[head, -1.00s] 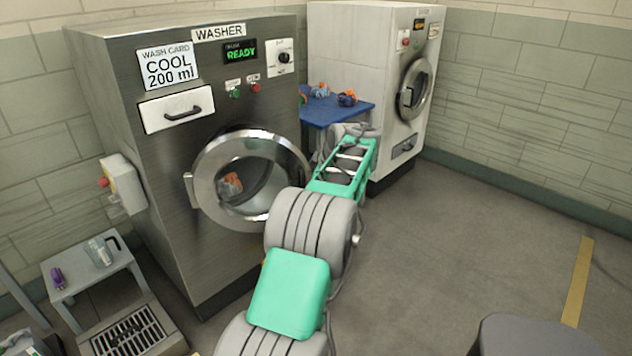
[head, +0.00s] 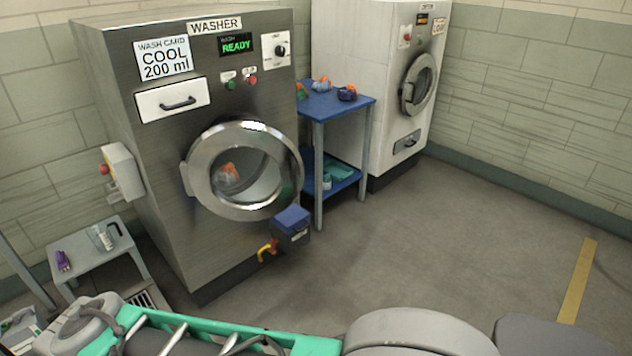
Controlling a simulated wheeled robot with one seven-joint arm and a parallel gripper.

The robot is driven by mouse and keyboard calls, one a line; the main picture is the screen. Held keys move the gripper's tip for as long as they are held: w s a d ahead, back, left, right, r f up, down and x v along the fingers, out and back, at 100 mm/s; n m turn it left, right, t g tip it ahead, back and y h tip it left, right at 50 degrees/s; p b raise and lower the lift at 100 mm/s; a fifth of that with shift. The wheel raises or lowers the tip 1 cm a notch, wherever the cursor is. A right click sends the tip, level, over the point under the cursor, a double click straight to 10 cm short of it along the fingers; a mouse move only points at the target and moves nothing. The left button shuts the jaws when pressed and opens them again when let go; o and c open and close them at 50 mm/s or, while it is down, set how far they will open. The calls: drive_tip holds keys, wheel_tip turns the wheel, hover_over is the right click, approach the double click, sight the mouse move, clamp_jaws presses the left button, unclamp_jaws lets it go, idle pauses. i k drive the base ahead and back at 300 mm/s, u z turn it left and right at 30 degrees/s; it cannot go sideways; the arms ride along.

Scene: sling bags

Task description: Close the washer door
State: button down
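The washer (head: 150,200) is a brushed-metal machine at left-centre in the head view, with a green READY display. Its round washer door (head: 205,195) has a wide silver ring and a glass centre, with its hinge at the left. The door lies at or close to the washer front; I cannot tell whether it is fully latched. An orange and grey bundle shows through the glass. My arm crosses the bottom of the picture, apart from the door. My gripper is out of view.
A blue two-shelf table (head: 318,112) holding small bundles stands right of the washer, before a white machine (head: 358,75). A blue box (head: 292,222) and a yellow-red valve (head: 267,250) sit low at the washer's front. A grey side table (head: 85,250) is at left. Floor at right is clear.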

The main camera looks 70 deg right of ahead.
sight(195, 171)
drive_tip(key=z, duration=1.2)
drive_tip(key=i, duration=0.9)
drive_tip(key=z, duration=0.35)
